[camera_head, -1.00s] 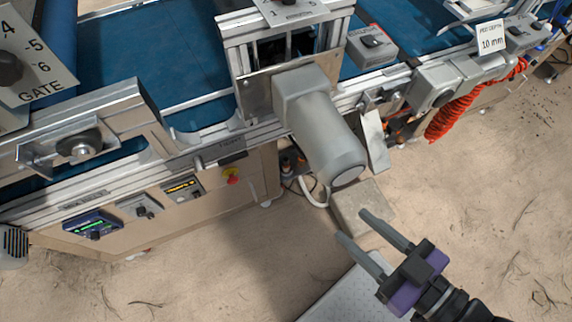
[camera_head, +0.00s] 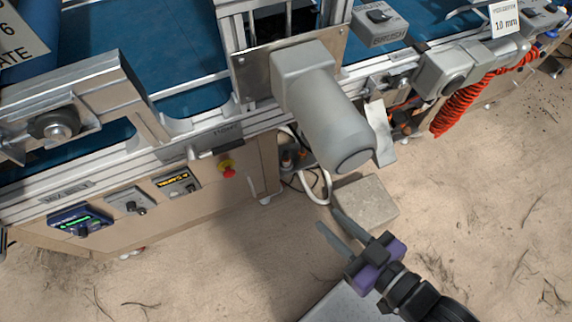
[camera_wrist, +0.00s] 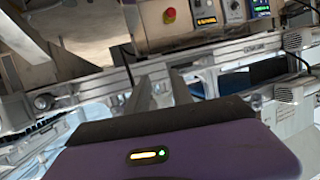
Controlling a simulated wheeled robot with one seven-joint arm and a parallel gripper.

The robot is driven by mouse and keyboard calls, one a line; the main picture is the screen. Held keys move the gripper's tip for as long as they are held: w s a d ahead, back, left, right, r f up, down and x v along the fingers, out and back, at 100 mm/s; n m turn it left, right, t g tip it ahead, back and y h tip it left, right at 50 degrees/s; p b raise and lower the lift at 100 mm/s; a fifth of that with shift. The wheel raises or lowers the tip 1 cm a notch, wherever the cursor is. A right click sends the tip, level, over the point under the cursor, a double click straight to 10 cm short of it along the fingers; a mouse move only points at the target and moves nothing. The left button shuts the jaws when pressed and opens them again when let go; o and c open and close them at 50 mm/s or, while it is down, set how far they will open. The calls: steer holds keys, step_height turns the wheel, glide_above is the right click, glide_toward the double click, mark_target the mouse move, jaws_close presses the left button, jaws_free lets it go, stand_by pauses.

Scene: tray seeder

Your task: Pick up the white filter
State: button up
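I cannot identify a white filter with certainty in either view. A pale, tilted flat piece (camera_head: 380,133) shows behind the grey motor housing in the head view, partly hidden by it; I cannot tell if it is the filter. My gripper (camera_head: 329,219) is at the lower middle of the head view, in front of the machine and below the motor housing. Its two fingers are apart with nothing between them. In the wrist view, my gripper (camera_wrist: 160,80) also shows two separated, empty fingers pointing at the machine frame.
The grey motor housing (camera_head: 325,110) juts out from the conveyor machine just above my gripper. A grey-beige block (camera_head: 366,202) lies on the floor by the fingertips. A red emergency button (camera_head: 227,168) and control boxes line the machine's front. An orange coiled hose (camera_head: 463,105) hangs at right. The sandy floor is open at right.

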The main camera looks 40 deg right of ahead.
steer(key=w+f+b, duration=0.4)
steer(key=w+f, duration=0.1)
steer(key=f, duration=0.6)
steer(key=m+g+h+b, duration=0.3)
steer(key=m+h+b, duration=0.35)
steer(key=b, duration=1.25)
glide_toward(286, 152)
steer(key=x, duration=0.3)
steer(key=shift+n, duration=0.45)
steer(key=b+x, duration=0.3)
steer(key=x, duration=0.4)
jaws_close()
